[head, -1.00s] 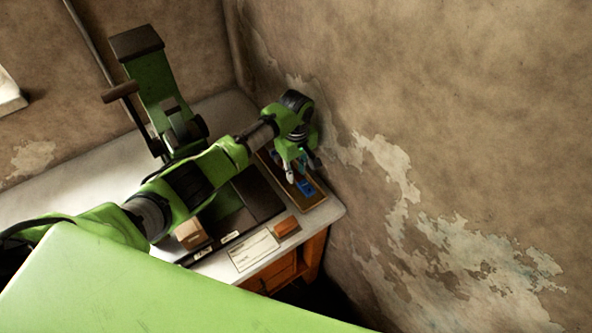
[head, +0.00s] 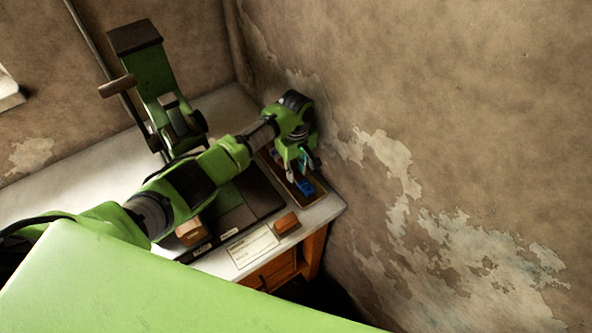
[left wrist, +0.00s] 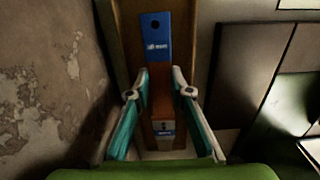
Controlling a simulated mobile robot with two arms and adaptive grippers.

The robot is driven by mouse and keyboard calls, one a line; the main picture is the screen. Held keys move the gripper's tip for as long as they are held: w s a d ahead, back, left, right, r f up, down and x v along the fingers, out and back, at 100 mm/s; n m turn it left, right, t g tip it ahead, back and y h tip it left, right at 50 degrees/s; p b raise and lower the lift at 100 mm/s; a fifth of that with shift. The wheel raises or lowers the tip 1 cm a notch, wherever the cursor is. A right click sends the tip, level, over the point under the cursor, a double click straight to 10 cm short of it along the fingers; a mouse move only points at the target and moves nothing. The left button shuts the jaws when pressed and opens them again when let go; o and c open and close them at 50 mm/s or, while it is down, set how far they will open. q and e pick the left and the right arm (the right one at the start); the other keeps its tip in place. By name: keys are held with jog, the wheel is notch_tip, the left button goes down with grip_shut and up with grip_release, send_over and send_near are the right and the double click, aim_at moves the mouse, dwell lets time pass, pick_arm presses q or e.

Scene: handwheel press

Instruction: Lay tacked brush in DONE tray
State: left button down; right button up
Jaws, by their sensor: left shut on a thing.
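My left gripper (head: 297,172) is over the narrow wooden tray (head: 318,195) at the table's right edge, by the wall. In the left wrist view its teal-lined fingers (left wrist: 160,92) are shut on a brown brush (left wrist: 160,104) with a pale end and a small blue label. The brush lies along the tray's length; whether it touches the tray floor I cannot tell. A blue piece (head: 305,187) with a dark hole and white lettering shows beyond the fingertips, also in the left wrist view (left wrist: 156,36). My right gripper is not in view.
A green press (head: 160,75) with a lever stands at the back, its dark base (head: 262,197) left of the tray. A white card (head: 252,247), an orange-brown block (head: 287,223) and a tan box (head: 190,231) are near the front edge. The peeling wall (head: 400,180) is close on the right.

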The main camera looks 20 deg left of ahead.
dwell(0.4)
pick_arm(q)
jog(key=c, duration=1.7)
grip_release()
notch_tip(320, 180, up, 12)
